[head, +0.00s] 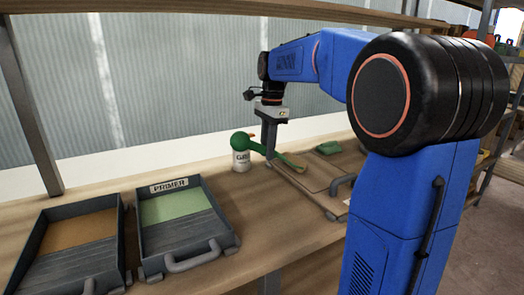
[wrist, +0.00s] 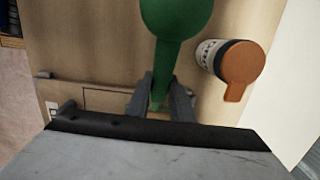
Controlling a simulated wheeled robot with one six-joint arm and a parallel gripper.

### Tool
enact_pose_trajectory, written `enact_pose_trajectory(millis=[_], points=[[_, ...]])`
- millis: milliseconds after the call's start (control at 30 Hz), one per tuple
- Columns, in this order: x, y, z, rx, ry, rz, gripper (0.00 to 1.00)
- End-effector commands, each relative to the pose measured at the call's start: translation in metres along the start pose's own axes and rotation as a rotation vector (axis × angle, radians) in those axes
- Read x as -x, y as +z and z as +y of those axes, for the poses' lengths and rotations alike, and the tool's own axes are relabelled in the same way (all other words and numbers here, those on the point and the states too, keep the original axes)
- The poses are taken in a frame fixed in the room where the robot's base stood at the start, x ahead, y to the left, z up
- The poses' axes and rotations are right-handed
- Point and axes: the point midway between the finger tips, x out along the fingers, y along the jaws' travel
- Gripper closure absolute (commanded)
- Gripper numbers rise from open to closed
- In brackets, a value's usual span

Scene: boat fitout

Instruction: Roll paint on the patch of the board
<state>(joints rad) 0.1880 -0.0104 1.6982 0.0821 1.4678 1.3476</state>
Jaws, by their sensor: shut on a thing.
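My gripper (head: 270,150) is shut on a green tool (head: 241,142) with a rounded head and narrow handle, above the bench. In the wrist view my gripper (wrist: 160,98) has its jaws around the handle of the green tool (wrist: 176,18). I cannot tell whether it is a roller. A flat wooden board-like panel (head: 308,182) lies right of and below the gripper. No painted patch can be made out on it. A tray labelled PRIMER (head: 228,236) holds light green; another tray (head: 122,262) at its left holds brown-orange.
A white labelled can (head: 241,161) stands close by the green tool's head; in the wrist view the can (wrist: 208,55) has an orange-brown top piece. A small green object (head: 328,147) lies farther right. A corrugated wall stands behind.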

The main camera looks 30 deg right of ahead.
Motion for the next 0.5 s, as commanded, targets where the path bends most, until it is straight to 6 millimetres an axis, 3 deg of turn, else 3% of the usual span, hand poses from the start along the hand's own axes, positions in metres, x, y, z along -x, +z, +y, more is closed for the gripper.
enact_pose_trajectory(millis=[200,500], points=[[0.002,-0.021,0.0,-0.002,0.0,0.0,1.0],[0.003,-0.023,0.0,0.0,0.0,0.0,1.0]])
